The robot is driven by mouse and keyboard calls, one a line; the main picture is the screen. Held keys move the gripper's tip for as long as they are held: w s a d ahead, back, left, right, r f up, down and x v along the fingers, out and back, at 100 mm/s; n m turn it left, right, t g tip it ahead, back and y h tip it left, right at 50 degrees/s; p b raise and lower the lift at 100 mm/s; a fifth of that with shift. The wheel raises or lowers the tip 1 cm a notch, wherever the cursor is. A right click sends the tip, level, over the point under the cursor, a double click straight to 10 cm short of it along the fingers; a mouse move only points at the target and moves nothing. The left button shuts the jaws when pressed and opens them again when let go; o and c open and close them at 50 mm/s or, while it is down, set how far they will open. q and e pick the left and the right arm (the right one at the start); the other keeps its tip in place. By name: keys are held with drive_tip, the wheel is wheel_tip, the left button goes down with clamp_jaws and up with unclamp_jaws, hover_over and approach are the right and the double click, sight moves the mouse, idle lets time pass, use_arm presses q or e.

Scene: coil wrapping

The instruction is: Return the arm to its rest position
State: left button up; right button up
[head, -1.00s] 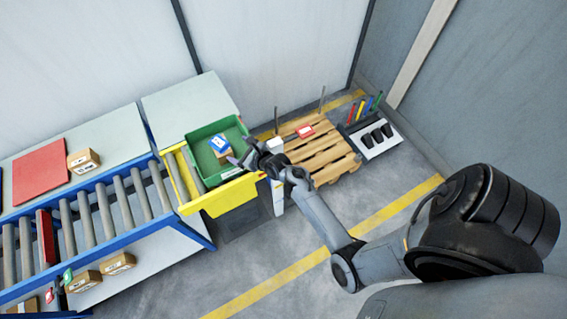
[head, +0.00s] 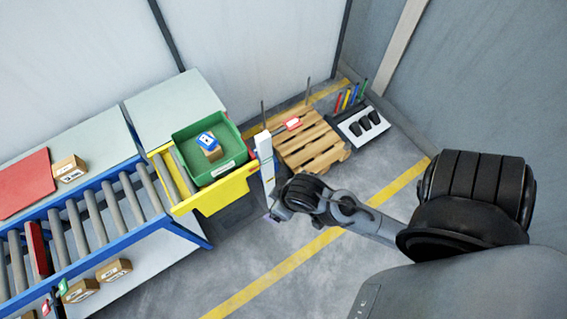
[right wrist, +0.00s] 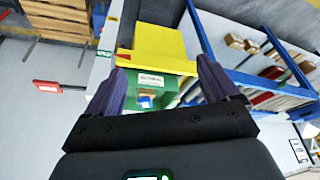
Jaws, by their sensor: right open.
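My right arm comes in from the right in the head view. Its gripper (head: 273,214) is beside the white post, in front of the yellow roller station and apart from the green bin (head: 236,172). In the right wrist view the two purple-grey fingers of the right gripper (right wrist: 160,88) are spread with nothing between them. The bin shows beyond them, with a blue-topped cardboard box (head: 209,146) inside. My left gripper is in neither view.
A yellow roller end (head: 205,196) and blue-framed conveyor (head: 160,222) stand at left. A white post (head: 265,160), wooden pallet (head: 318,150) and holder with black cups (head: 362,124) are behind. Open floor with a yellow line (head: 270,280) lies in front.

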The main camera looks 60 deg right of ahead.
drive_tip(key=shift+s+a+r+n, duration=0.25)
drive_tip(key=shift+s+n, duration=0.2)
drive_tip(key=shift+s, duration=0.05)
drive_tip(key=shift+s+a+r+n, duration=0.2)
drive_tip(key=shift+s+n, duration=0.25)
drive_tip(key=shift+s, duration=0.05)
